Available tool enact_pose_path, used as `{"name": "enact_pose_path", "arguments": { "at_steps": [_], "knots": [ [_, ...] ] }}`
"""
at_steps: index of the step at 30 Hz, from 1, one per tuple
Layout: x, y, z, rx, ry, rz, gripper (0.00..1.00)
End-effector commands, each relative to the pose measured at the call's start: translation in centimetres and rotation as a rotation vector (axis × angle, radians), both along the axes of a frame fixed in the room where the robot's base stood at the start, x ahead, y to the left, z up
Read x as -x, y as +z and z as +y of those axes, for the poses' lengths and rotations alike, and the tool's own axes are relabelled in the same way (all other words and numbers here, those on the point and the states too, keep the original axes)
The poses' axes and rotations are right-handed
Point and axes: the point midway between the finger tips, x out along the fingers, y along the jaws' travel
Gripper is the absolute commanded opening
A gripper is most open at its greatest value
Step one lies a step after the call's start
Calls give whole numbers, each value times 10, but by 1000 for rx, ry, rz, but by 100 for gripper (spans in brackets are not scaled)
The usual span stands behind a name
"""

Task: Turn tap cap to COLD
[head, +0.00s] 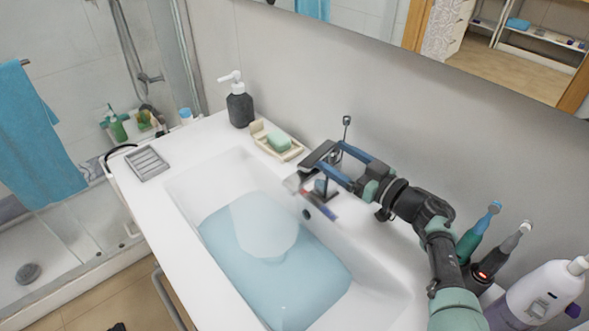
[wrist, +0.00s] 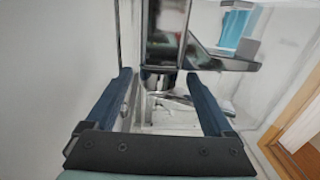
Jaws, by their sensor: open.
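The tap (head: 319,190) stands at the wall side of the white sink, its spout pointing over the basin. A small red and blue mark shows near it. Its dark cap (head: 317,154) lies at the fingertips of my gripper (head: 331,158). In the wrist view, the dark tap (wrist: 163,48) rises just beyond and between the fingertips of my gripper (wrist: 158,75). My gripper is open, with one blue finger on each side of the tap. Contact with the cap cannot be told.
A thin rod (head: 346,122) stands behind the tap by the wall. A soap dish (head: 287,152) with green soap and a dark dispenser (head: 240,107) stand left of it. Toothbrushes (head: 477,232) and a white bottle (head: 535,297) crowd the right side near my arm.

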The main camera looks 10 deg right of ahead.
Motion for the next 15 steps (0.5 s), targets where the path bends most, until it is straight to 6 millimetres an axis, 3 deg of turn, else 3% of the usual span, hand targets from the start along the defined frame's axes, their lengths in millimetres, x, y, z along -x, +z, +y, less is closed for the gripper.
{"name": "enact_pose_path", "arguments": {
  "at_steps": [1, 15],
  "knots": [
    [1, 7, -2, -3, -23, 2, 90],
    [4, 7, 2, -6, -233, 5, 90]
  ]
}}
